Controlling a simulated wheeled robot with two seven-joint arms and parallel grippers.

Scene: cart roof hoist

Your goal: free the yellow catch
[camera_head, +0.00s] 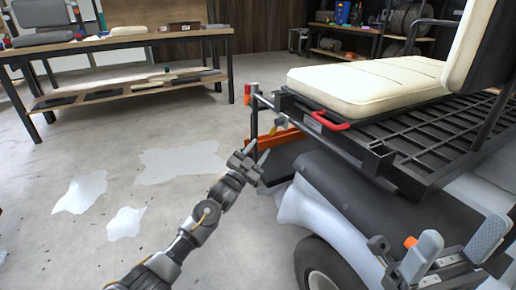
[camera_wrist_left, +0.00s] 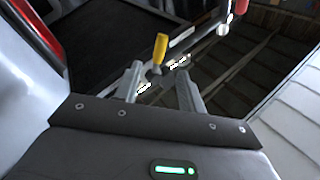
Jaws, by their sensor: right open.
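The yellow catch (camera_wrist_left: 160,48) shows in the left wrist view as a small upright yellow handle on a dark base, beside a metal bar. In the head view it is a small yellow patch (camera_head: 277,126) at the cart's rear, partly hidden by bars. My left gripper (camera_head: 257,152) is just in front of it, low beside the cart. In the left wrist view its two fingers (camera_wrist_left: 158,68) are apart, with the catch just beyond and between their tips; I see no contact. My right gripper (camera_head: 457,245) is at the lower right, fingers wide apart and empty.
The cart's black slatted deck (camera_head: 440,140) carries a cream seat (camera_head: 370,85) and a red handle (camera_head: 330,122). An orange bar (camera_head: 284,139) lies below the deck's edge. A workbench (camera_head: 120,42) stands at the back left. The floor (camera_head: 100,160) between is clear.

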